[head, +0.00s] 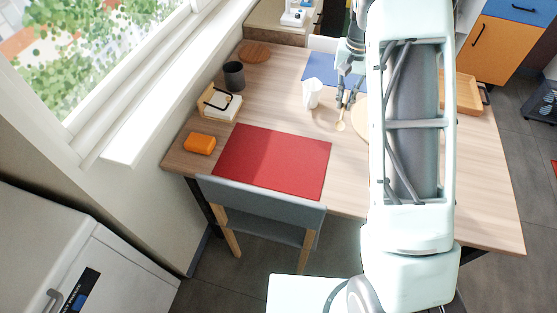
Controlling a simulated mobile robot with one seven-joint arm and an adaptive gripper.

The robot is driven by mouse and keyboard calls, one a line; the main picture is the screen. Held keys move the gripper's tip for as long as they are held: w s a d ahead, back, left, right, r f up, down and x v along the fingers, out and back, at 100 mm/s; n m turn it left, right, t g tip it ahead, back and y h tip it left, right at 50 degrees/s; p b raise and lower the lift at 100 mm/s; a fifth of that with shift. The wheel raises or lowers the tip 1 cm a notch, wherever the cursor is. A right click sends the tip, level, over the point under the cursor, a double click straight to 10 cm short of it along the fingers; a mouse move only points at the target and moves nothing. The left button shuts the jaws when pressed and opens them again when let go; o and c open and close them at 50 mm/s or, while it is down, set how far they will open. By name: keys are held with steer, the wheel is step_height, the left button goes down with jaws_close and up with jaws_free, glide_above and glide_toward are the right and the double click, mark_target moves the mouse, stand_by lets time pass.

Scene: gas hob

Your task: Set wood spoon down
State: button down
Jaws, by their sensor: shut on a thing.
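The wood spoon (341,125) is small and pale, with its round bowl end pointing down over the wooden table (268,103). My gripper (346,100) is shut on the spoon's upper part, on the far side of the table just right of the white cup. Whether the spoon's bowl touches the table or hangs a little above it, I cannot tell. My arm covers the right middle of the view and hides part of the table behind it.
A white cup (312,93) stands close left of the spoon. A round wooden board (361,117) is partly hidden by my arm. A red mat (270,162), blue mat (321,68), orange block (200,144), dark cup (234,75) and napkin holder (219,103) lie around. A grey chair (262,205) stands in front.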

steer(key=s+a+f, duration=0.3)
steer(key=s+a, duration=0.2)
steer(key=s, duration=0.1)
steer(key=p, duration=0.1)
glide_above(311, 163)
steer(key=f, duration=0.3)
steer(key=w+f, duration=0.1)
steer(key=f, duration=0.1)
steer(key=shift+d+f, duration=0.2)
steer(key=shift+d, duration=0.1)
steer(key=shift+s+a+f, duration=0.15)
steer(key=shift+s+f, duration=0.15)
steer(key=shift+f, duration=0.05)
steer(key=f, duration=0.3)
steer(key=shift+s+a+f, duration=0.15)
steer(key=shift+s+a, duration=0.05)
steer(key=shift+s, duration=0.05)
steer(key=shift+f, duration=0.3)
steer(key=shift+r, duration=0.1)
